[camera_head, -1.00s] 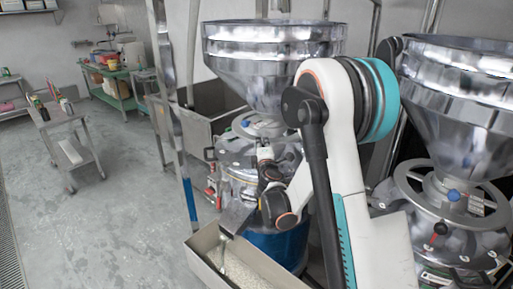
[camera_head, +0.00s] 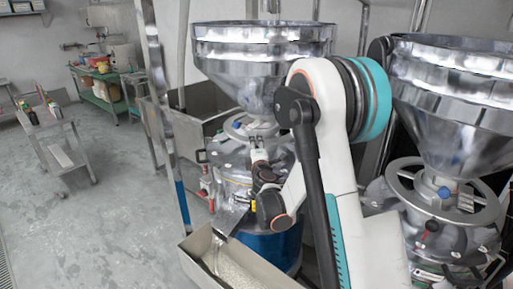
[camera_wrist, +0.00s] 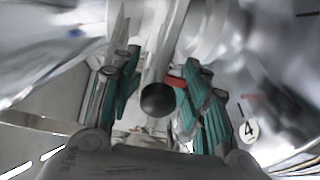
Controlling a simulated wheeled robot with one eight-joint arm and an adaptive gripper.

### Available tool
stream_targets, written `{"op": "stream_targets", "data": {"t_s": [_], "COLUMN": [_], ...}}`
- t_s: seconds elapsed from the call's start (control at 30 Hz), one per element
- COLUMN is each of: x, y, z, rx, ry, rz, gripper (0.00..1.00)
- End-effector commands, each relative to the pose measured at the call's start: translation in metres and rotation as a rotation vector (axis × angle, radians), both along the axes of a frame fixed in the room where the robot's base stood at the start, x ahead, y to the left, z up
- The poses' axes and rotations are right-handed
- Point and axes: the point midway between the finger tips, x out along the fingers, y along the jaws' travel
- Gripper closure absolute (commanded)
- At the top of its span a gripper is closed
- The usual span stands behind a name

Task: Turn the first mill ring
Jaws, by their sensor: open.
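The first mill (camera_head: 232,178) is a shiny metal machine with a large silver hopper (camera_head: 262,72) on top. Its ring (camera_head: 237,122) sits below the hopper cone and is partly hidden by my arm. My gripper (camera_head: 258,150) is at the ring's front side. In the wrist view, my gripper (camera_wrist: 160,108) is open, with green-padded fingers on both sides. A black ball knob (camera_wrist: 158,100) and pale bars show between the fingers. I cannot tell whether either finger touches them.
A second mill (camera_head: 455,110) with a spoked ring (camera_head: 400,190) stands close at the right. A metal trough (camera_head: 245,268) juts out in front of the first mill. A wheeled cart (camera_head: 55,150) stands at the left. The grey floor (camera_head: 100,230) there is open.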

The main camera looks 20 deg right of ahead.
Motion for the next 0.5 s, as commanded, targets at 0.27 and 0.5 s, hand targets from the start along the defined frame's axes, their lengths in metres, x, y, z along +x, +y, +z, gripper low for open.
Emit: {"op": "stream_targets", "data": {"t_s": [0.27, 0.5], "x": [-0.043, -0.087], "y": [0.015, 0.029], "z": [0.002, 0.004], "rx": [-0.001, 0.0], "ry": [0.0, 0.0], "rz": [0.001, -0.001], "gripper": [0.59, 0.59]}}
